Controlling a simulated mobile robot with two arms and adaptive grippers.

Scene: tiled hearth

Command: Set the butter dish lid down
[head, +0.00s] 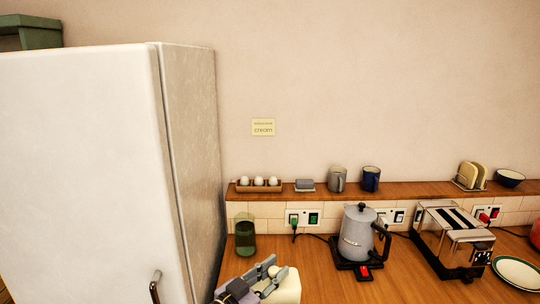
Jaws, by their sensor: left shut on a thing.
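My left gripper (266,279) is at the bottom edge of the view, over the front of the wooden counter. It is shut on a pale cream, rounded box-like thing (288,290), which looks like the butter dish lid. The frame's lower edge cuts the lid off, so its underside and any contact with the counter are hidden. No butter dish base can be made out near it. My right gripper is not in view.
A white fridge (85,170) stands left. A green glass (245,238), a grey kettle (357,235), a toaster (450,240) and a plate (517,272) stand on the counter (315,265). The shelf (425,188) holds an egg tray (258,188), mugs (371,179) and a bowl (510,178).

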